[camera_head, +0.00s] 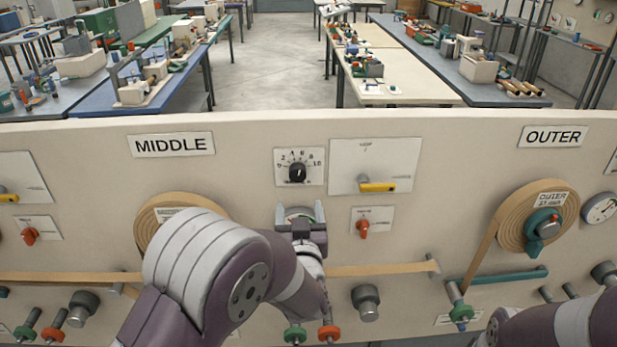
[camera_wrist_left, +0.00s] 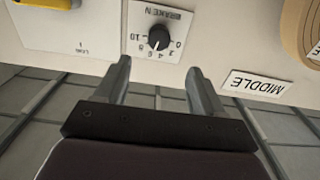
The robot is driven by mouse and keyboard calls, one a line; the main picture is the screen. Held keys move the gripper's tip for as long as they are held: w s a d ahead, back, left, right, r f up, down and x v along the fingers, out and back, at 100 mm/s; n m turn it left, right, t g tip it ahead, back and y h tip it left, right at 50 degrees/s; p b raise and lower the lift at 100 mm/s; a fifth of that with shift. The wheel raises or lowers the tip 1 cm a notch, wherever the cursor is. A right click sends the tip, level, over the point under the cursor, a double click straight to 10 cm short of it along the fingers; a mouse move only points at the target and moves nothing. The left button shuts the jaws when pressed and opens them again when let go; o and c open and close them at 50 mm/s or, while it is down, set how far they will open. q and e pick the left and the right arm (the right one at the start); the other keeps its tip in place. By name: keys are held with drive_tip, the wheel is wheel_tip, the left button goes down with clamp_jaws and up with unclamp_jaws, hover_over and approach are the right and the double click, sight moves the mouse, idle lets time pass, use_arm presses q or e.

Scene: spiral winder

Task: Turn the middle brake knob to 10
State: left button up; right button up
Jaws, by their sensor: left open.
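The middle brake knob (camera_head: 297,172) is a small black round knob on a white dial plate (camera_head: 315,179) numbered from 0 to 10, right of the MIDDLE label (camera_head: 171,144). In the left wrist view the knob (camera_wrist_left: 158,38) appears upside down, with a pale mark on its face; its exact setting is too small to read surely. My left gripper (camera_head: 300,210) is open and empty just below the dial. In the left wrist view its fingers (camera_wrist_left: 158,68) straddle the knob's line and stand apart from it. My right gripper is out of view.
A yellow lever (camera_head: 378,187) on a white plate is right of the dial. A red knob (camera_head: 363,226) sits below it. A tape roll (camera_head: 170,208) is partly hidden by my left arm. My right arm shows at the lower right edge, near the OUTER roll (camera_head: 515,217).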

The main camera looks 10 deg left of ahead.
sight(298, 177)
use_arm(q)
drive_tip(key=p+x, duration=0.1)
drive_tip(key=x, duration=0.2)
drive_tip(key=p+x, duration=0.1)
drive_tip(key=x, duration=0.2)
drive_tip(key=p+x, duration=0.2)
drive_tip(key=x, duration=0.2)
drive_tip(key=shift+w+d+r, duration=0.1)
drive_tip(key=shift+d, duration=0.35)
drive_tip(key=shift+w+a+p, duration=0.45)
drive_tip(key=shift+w+a, duration=0.2)
drive_tip(key=shift+w, duration=0.2)
drive_tip(key=shift+w+a, duration=0.2)
drive_tip(key=shift+a, duration=0.1)
drive_tip(key=shift+d, duration=0.4)
drive_tip(key=c, duration=1.1)
use_arm(e)
wheel_tip(298, 177, up, 5)
drive_tip(key=shift+w+r, duration=0.1)
